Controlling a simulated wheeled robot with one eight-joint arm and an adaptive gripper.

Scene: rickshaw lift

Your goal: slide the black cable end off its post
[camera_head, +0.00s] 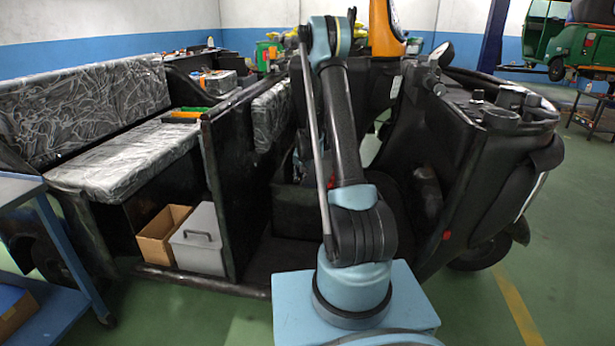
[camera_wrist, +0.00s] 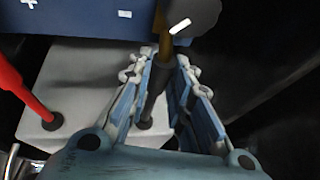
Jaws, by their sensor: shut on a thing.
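In the wrist view my gripper (camera_wrist: 165,58) reaches away from the camera with its two blue fingers on either side of a dark, rod-like piece. It is shut on the black cable end (camera_wrist: 155,80), which runs between the fingers down to a dark round foot on a pale grey surface (camera_wrist: 85,75). A brownish section shows at the fingertips, below a dark rounded part with a white mark. Whether the cable end still sits around its post cannot be told. In the head view my arm hides the gripper and the cable.
A red cable (camera_wrist: 22,95) ends at a black round foot at left in the wrist view. A dark blue box side (camera_wrist: 85,18) stands behind. In the head view, the black rickshaw body (camera_head: 240,185) surrounds my arm; a blue trolley (camera_head: 50,230) stands left.

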